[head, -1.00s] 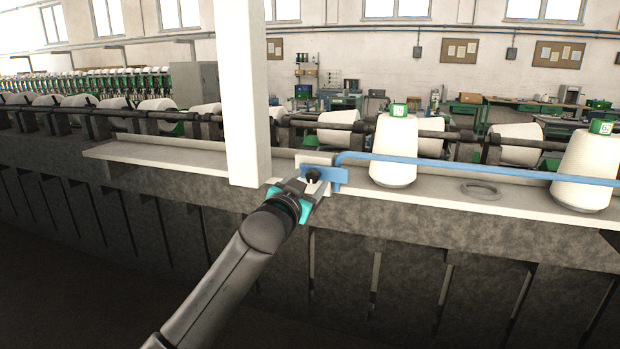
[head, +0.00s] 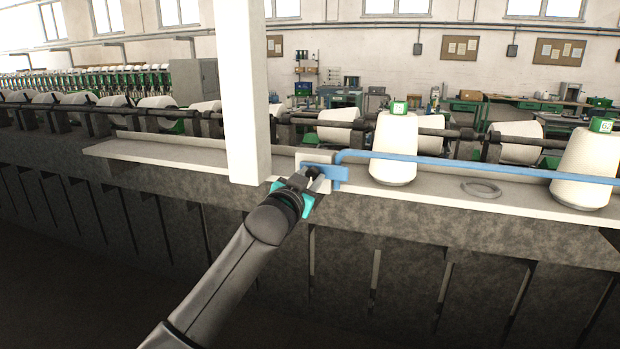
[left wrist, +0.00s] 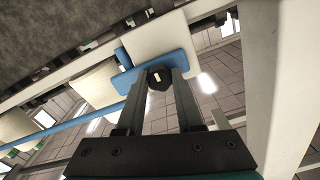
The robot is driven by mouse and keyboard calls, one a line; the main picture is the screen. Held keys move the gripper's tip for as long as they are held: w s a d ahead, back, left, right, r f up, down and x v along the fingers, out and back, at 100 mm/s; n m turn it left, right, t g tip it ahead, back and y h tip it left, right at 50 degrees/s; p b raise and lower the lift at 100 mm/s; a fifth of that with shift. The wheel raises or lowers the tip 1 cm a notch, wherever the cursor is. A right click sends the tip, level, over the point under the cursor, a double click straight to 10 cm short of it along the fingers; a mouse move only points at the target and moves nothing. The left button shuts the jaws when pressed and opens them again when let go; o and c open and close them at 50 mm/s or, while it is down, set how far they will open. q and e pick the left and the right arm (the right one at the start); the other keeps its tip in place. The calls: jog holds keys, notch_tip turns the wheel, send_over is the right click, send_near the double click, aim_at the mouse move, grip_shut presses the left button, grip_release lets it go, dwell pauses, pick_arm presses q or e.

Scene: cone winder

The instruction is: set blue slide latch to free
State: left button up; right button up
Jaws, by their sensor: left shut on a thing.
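The blue slide latch (head: 338,174) sits on a pale bracket at the ledge, just right of the white post. Its blue plate (left wrist: 178,62) also shows in the left wrist view, with a black knob (left wrist: 158,77) on it. My left gripper (head: 312,178) is at the left part of the latch. In the left wrist view my left gripper's fingers (left wrist: 160,84) lie one on each side of the knob and are shut on it. In the head view the gripper hides most of the knob and the latch's left end. My right gripper is not in view.
The white post (head: 243,95) stands close left of my left gripper. A long blue rail (head: 480,166) runs right from the latch, past white yarn cones (head: 394,150). A grey ring (head: 481,189) lies on the ledge (head: 440,190). Space in front of the machine is open.

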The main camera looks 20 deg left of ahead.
pick_arm(q)
grip_shut()
dwell(0.8)
